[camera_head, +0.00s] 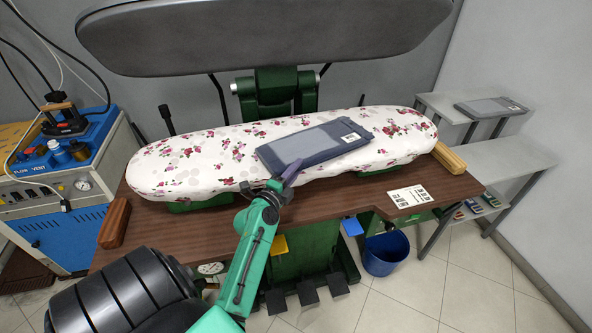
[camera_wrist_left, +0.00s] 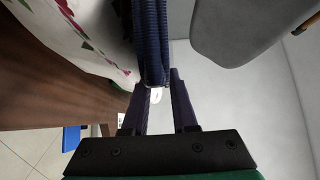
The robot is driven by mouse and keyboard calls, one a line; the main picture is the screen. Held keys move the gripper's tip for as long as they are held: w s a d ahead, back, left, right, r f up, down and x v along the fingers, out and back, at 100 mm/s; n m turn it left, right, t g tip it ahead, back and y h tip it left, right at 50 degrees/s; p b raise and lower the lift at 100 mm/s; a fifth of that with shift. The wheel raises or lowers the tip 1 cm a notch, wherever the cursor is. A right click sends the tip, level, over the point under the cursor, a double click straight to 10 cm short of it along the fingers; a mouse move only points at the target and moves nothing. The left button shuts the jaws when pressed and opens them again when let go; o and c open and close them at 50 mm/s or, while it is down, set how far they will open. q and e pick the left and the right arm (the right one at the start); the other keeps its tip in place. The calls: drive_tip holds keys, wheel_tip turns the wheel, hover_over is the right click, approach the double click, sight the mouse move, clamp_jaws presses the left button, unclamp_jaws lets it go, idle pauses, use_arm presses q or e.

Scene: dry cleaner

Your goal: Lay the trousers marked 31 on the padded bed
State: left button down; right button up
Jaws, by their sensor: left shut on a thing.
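A folded pair of dark blue-grey trousers (camera_head: 305,146) with a white tag (camera_head: 350,138) lies on or just over the middle of the padded bed (camera_head: 205,160), a white floral ironing surface. The number on the tag is too small to read. My left gripper (camera_head: 288,173) is at the near edge of these trousers and shut on them. In the left wrist view the dark blue ribbed cloth (camera_wrist_left: 150,40) runs up from between the fingertips of the left gripper (camera_wrist_left: 158,82). Whether the cloth rests fully on the bed is unclear. My right gripper is not in view.
The grey upper press plate (camera_head: 260,35) hangs open above the bed. A second folded dark garment (camera_head: 490,107) with a tag lies on a shelf at right. A blue steam unit (camera_head: 65,175) stands at left. A printed card (camera_head: 409,196) lies on the wooden table (camera_head: 335,203).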

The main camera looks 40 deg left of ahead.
use_arm(q)
drive_tip(key=c, duration=0.7)
unclamp_jaws()
drive_tip(key=shift+s+d+f, duration=0.1)
drive_tip(key=shift+s, duration=0.35)
drive_tip(key=s+d+b, duration=0.2)
drive_tip(key=s+b, duration=0.2)
drive_tip(key=s, duration=0.7)
